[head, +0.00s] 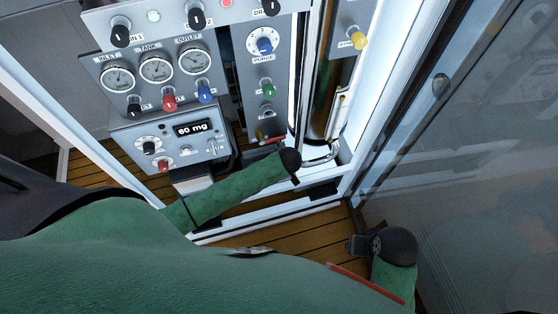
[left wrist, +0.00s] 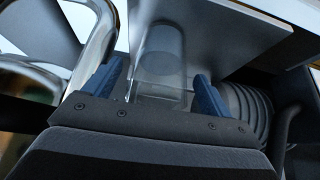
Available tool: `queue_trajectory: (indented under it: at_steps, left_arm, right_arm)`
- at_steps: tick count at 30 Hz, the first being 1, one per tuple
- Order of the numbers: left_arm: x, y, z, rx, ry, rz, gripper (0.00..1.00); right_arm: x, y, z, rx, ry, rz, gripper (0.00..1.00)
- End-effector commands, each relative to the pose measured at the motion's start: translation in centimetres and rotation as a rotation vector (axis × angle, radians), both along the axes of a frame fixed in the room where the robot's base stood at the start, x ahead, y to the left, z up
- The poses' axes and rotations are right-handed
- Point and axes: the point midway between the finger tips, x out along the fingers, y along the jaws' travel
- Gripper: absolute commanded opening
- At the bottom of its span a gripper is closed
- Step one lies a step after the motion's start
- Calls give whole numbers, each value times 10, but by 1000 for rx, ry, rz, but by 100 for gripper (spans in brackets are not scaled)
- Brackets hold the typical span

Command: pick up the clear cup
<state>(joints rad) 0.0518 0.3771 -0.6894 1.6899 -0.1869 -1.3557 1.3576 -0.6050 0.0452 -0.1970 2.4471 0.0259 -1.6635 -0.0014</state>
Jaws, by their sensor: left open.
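The clear cup (left wrist: 160,82) shows in the left wrist view as a see-through vessel under a pale panel edge. My left gripper (left wrist: 158,72) is open, with one blue finger on each side of the cup and a visible gap to it. I cannot tell how far the fingers reach along its depth. In the head view my left arm reaches to the lower panel, and I cannot make out the cup or the left fingers there.
A control panel has gauges (head: 156,66), knobs and a "60 mg" display (head: 194,129). A shiny vertical cylinder (head: 322,80) stands to its right. A glass door (head: 470,150) borders the right side. The left wrist view shows a ribbed grey hose (left wrist: 248,110) close to the right finger.

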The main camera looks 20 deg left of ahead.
Motion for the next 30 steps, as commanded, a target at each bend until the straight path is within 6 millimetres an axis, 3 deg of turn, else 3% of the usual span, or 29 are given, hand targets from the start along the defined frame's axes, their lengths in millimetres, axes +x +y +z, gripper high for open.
queue_trajectory:
  at_steps: [6, 14, 21, 23, 30]
  left_arm:
    - [9, 6, -18, 0, 1, -1, 84]
    - [9, 7, -20, -1, 0, 0, 84]
    - [9, 7, -20, -1, 1, -1, 37]
    - [9, 7, -20, -1, 1, -1, 32]
    - [9, 6, -20, -1, 0, 0, 32]
  right_arm:
    - [-3, -9, 6, -18, 19, -6, 49]
    - [-4, -8, 6, -19, 22, -5, 49]
    - [-5, -8, 6, -17, 19, -5, 49]
    - [-4, -8, 6, -16, 19, -5, 49]
    - [-4, -7, 5, -13, 17, -6, 49]
